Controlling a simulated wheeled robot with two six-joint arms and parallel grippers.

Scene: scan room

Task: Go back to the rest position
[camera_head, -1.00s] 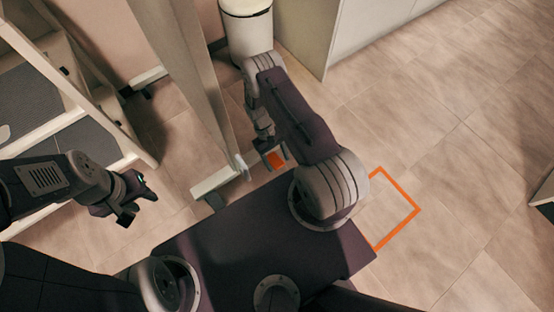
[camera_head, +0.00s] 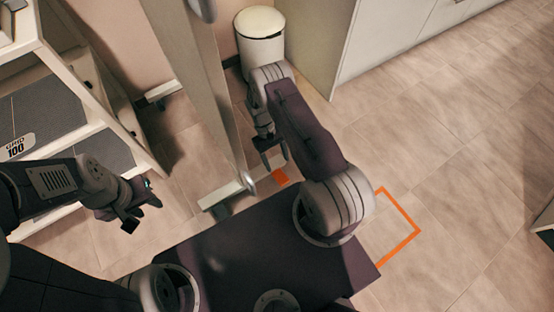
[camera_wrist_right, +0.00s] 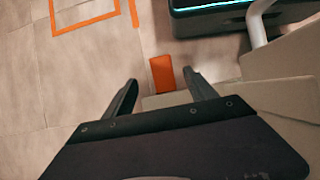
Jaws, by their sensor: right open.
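My right gripper (camera_head: 270,150) hangs on the folded right arm, above the floor beside a pale upright panel (camera_head: 205,80). In the right wrist view my right gripper (camera_wrist_right: 160,80) has its two fingers spread with nothing held between them. My left gripper (camera_head: 135,205) hangs in the air at the left, in front of a shelf rack (camera_head: 75,150). It is small and dark, and I cannot make out how its fingers stand.
A small orange patch (camera_head: 280,176) lies low by the panel's foot; it also shows beyond the right fingers (camera_wrist_right: 162,74). An orange outline (camera_head: 405,222) marks the floor at right. A white bin (camera_head: 260,40) and cabinet (camera_head: 345,45) stand behind.

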